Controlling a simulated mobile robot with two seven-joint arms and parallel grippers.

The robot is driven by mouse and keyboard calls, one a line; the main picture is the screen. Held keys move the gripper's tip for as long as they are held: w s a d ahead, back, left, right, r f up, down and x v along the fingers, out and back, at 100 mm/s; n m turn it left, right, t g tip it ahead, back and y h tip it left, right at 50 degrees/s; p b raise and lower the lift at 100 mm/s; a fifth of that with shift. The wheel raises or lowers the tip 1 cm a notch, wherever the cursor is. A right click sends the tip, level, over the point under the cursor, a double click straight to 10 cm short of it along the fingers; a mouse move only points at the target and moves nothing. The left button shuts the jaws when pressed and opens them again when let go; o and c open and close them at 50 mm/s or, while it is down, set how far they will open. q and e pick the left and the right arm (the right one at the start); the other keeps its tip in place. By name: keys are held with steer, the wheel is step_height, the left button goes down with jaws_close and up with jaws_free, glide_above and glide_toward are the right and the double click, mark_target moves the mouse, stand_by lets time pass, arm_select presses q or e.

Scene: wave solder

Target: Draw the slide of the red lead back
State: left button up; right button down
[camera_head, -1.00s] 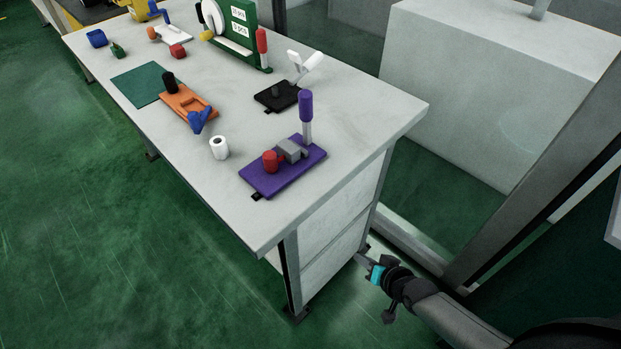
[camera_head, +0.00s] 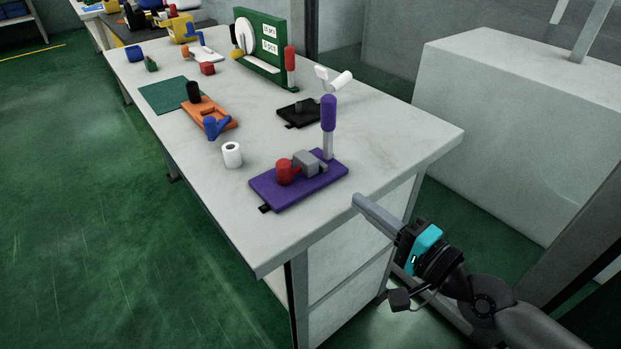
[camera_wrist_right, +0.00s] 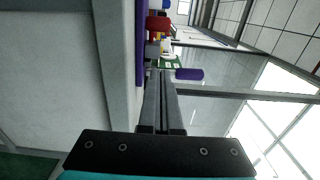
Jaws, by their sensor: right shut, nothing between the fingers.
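A purple fixture plate (camera_head: 270,193) lies near the front corner of the bench. It carries a grey block (camera_head: 307,163), a red round knob (camera_head: 286,172) and an upright purple-handled lever (camera_head: 328,113). In the right wrist view the red knob (camera_wrist_right: 158,24) and the purple handle (camera_wrist_right: 189,74) show beyond the fingers. My right gripper (camera_head: 358,201) is shut and empty, just off the bench's right edge, apart from the fixture; its fingers also show in the wrist view (camera_wrist_right: 161,74). I cannot tell which part is the slide of the red lead. My left gripper is not in view.
The bench top (camera_head: 385,130) is bare right of the fixture. A white roll (camera_head: 232,154), orange fixture (camera_head: 222,119), black fixture (camera_head: 298,113) and green stand (camera_head: 274,22) with a red handle (camera_head: 291,60) stand behind. A large grey box (camera_head: 500,130) is at right.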

mark_target(288, 200)
steer(key=p+x, duration=0.1)
steer(key=x, duration=0.7)
steer(key=shift+w+a, duration=0.25)
steer(key=shift+w, duration=0.05)
steer(key=shift+w+a+p, duration=0.35)
steer(key=shift+a+p, duration=0.2)
steer(key=shift+a, duration=0.35)
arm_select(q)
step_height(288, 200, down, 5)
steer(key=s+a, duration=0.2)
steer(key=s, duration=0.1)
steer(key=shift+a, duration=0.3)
arm_select(e)
steer(key=shift+w+a, duration=0.2)
steer(key=shift+a, duration=1)
arm_select(q)
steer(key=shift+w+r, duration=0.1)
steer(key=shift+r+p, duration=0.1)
steer(key=shift+p, duration=0.25)
arm_select(e)
steer(key=shift+s+a, duration=0.1)
